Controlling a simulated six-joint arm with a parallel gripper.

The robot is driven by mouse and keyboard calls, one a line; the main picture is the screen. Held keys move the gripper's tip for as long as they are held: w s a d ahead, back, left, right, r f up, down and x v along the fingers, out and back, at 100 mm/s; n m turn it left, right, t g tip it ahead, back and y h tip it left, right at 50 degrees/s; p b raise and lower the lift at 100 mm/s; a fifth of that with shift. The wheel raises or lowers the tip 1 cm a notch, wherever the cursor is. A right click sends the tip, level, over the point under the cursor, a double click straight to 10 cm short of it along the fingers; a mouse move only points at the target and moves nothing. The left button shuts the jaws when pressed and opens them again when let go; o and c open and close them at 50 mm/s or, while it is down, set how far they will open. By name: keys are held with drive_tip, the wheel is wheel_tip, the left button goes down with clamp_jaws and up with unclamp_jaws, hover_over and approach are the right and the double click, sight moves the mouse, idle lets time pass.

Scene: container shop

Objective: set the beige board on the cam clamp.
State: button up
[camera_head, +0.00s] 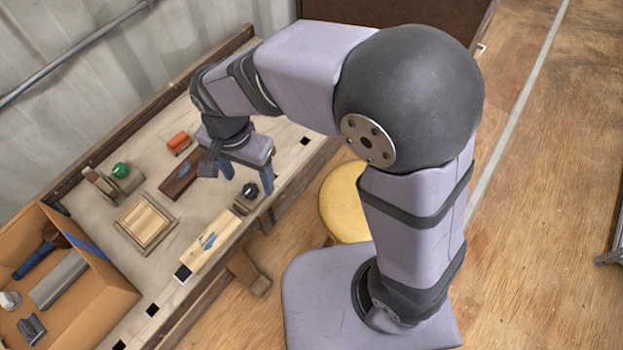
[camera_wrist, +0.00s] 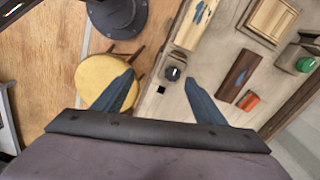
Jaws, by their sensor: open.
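The beige board (camera_head: 218,238), pale wood with a blue mark, lies along the bench's front edge; it also shows at the top of the wrist view (camera_wrist: 188,35). Two knobbed fixtures are on the bench, and I cannot tell which is the cam clamp. One has a black knob (camera_head: 249,190) and sits close to the board's right end; it also shows in the wrist view (camera_wrist: 172,73). The other has a green knob (camera_head: 121,170) and stands at the back left. My gripper (camera_head: 246,178) is open and empty above the bench, around the black knob in the picture.
A dark brown board (camera_head: 178,185) and an orange-red object (camera_head: 180,142) lie behind. A square slatted wooden piece (camera_head: 147,222) lies left of the beige board. A cardboard box (camera_head: 118,292) with several items is at the left. A yellow stool (camera_head: 343,205) stands before the bench.

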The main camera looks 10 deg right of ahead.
drive_tip(key=s+d+f+n, duration=0.1)
drive_tip(key=s+d+n, duration=0.1)
drive_tip(key=d, duration=0.9)
drive_tip(key=s+d+f+n, duration=0.1)
drive_tip(key=d+n, duration=0.3)
drive_tip(key=d, duration=0.7)
drive_tip(key=shift+s+d+f, duration=0.15)
drive_tip(key=shift+s+d, duration=0.1)
drive_tip(key=shift+s, duration=0.65)
idle(0.8)
